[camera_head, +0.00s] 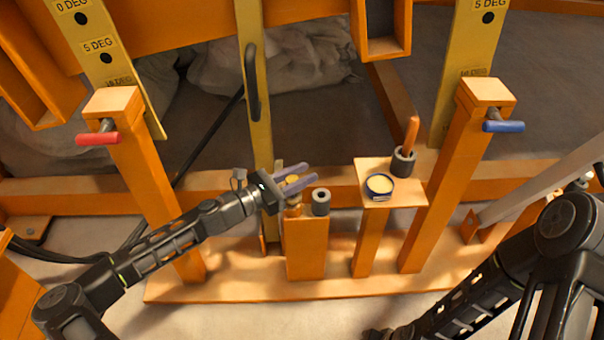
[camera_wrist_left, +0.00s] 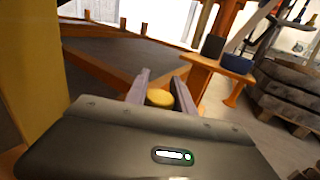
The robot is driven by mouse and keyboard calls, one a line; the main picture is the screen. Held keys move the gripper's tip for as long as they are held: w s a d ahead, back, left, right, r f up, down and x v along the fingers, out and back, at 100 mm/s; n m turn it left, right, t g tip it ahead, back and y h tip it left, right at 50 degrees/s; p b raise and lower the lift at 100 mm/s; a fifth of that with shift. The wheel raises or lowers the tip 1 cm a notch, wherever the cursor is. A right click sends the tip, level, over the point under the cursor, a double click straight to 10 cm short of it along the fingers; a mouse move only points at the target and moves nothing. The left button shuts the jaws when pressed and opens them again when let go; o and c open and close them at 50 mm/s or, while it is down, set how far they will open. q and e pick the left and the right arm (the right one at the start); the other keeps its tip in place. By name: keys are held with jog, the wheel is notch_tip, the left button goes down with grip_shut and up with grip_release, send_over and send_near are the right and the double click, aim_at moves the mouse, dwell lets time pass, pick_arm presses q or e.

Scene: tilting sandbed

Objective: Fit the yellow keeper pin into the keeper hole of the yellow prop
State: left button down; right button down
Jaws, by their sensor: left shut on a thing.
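The yellow keeper pin (camera_head: 292,181) stands upright over the left side of a low orange post, its round yellow top (camera_wrist_left: 160,98) between the fingers in the left wrist view. My left gripper (camera_head: 297,178) is shut on it. Whether the pin's lower end rests in or on the post is unclear. The yellow prop (camera_head: 256,120) is the tall yellow bar with a black handle just behind the gripper. Its keeper hole cannot be made out; the gripper hides part of the bar's lower end. My right arm shows at lower right, its fingers out of frame.
A grey ring-like cylinder (camera_head: 320,202) stands beside the pin on the orange post (camera_head: 306,250). To the right, an orange stand (camera_head: 408,194) holds a blue round dish (camera_head: 379,185) and a dark cup (camera_head: 403,162) with an orange handle. Orange uprights with red (camera_head: 98,138) and blue (camera_head: 503,126) handles flank these.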

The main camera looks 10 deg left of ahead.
pick_arm(q)
jog(key=shift+f+b, duration=0.45)
jog(key=shift+f, duration=0.35)
jog(key=c, duration=1)
grip_release()
jog(key=p+v, duration=0.2)
jog(key=v, duration=0.5)
jog(key=shift+a+r, duration=0.1)
jog(key=shift+r, duration=0.1)
jog(key=shift+s+a, duration=0.2)
jog(key=shift+s, duration=0.1)
